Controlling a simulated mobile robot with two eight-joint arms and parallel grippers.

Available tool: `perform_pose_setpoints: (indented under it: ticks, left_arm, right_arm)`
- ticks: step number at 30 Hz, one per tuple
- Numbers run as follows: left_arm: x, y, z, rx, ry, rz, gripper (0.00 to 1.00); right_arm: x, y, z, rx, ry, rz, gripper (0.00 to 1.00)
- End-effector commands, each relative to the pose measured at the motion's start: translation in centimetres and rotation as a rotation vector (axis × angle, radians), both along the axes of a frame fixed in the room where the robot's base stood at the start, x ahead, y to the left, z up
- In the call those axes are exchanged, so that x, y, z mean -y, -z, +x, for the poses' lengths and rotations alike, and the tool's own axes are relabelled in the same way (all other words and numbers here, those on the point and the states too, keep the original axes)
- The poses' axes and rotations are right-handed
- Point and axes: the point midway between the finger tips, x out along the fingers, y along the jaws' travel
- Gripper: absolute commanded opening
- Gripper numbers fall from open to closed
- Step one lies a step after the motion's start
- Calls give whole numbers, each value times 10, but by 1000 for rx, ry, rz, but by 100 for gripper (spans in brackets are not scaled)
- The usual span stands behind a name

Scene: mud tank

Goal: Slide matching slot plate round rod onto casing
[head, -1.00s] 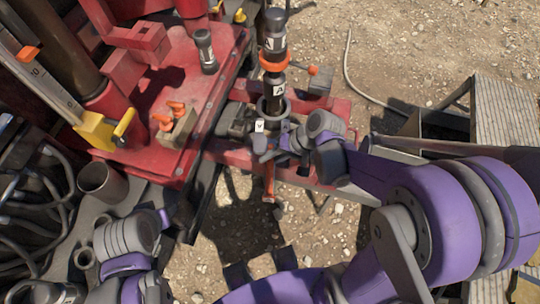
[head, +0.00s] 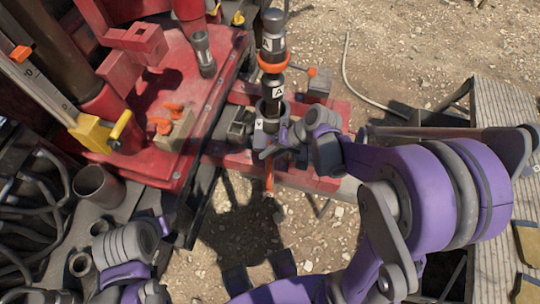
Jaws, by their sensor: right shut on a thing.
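A dark rod (head: 272,42) with an orange band and white labels marked A stands upright in the grey casing (head: 271,110), mounted on a red frame. My right gripper (head: 268,148) is at the near side of the casing, just below its rim, and is shut on a small grey piece (head: 258,139), seemingly the slot plate. My wrist hides much of it, so I cannot tell whether its slot is around the rod or beside it. A white tag (head: 258,125) shows there.
A red rig platform (head: 160,105) with clamps, orange-knobbed levers (head: 168,117) and a short grey cylinder (head: 203,52) stands to the left. Hoses and an open pipe (head: 98,185) are at lower left. A slatted walkway (head: 490,120) is at right. Gravel lies between.

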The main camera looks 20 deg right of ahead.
Motion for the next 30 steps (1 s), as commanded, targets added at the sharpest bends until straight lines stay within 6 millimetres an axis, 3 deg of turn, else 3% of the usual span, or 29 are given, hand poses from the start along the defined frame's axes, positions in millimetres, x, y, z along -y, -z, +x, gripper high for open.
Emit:
perform_pose_setpoints:
  ticks: [30]
  left_arm:
    - [0, 7, -2, -4, 0, 0, 50]
  right_arm:
    - [15, 13, 37, 2, 0, 1, 0]
